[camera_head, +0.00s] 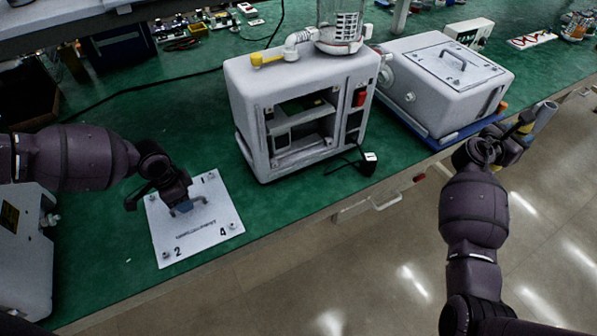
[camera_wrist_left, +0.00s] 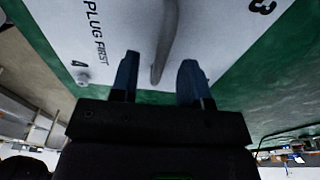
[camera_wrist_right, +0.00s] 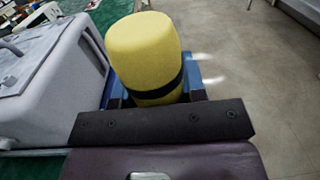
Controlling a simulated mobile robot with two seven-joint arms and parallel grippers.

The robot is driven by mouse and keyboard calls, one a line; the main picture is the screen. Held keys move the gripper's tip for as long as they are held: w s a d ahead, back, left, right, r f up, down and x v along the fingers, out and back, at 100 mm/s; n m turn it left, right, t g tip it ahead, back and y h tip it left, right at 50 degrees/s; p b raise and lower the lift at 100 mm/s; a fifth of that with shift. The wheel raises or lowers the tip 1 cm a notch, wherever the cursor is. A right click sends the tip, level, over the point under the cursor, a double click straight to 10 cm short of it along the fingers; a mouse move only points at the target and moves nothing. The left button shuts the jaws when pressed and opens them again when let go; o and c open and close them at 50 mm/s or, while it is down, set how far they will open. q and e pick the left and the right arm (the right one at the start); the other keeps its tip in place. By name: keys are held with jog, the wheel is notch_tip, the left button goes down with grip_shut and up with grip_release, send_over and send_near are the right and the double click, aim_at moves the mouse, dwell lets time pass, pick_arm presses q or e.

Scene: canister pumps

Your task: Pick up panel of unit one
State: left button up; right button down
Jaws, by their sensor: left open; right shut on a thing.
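The white panel (camera_head: 215,230) lies flat on the green bench in front of the middle unit. It carries printed numbers, corner screws and a grey handle (camera_wrist_left: 167,40). My left gripper (camera_head: 183,208) is over the panel. In the left wrist view its blue fingers (camera_wrist_left: 159,66) are open on either side of the handle, apart from it. The middle unit (camera_head: 252,105), a white housing, has an open front with its inside showing. My right gripper (camera_head: 510,143) is shut on a yellow cylindrical tool grip with a black band (camera_wrist_right: 145,48), held off the bench's front edge.
A second white unit (camera_head: 415,90) with a handled panel on top stands on a blue base at the right. A black plug (camera_head: 366,165) on a cable lies by the middle unit. Another grey housing (camera_head: 25,250) stands at the far left. Floor is open at the front right.

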pick_arm(q)
jog(key=shift+w+d+f+b, duration=0.1)
jog(key=shift+f+b, duration=0.6)
jog(key=shift+f, duration=0.5)
pick_arm(e)
jog(key=shift+f, duration=1.45)
jog(key=shift+r, duration=0.1)
pick_arm(q)
jog(key=shift+r, duration=0.1)
grip_shut()
pick_arm(e)
jog(key=shift+r, duration=0.1)
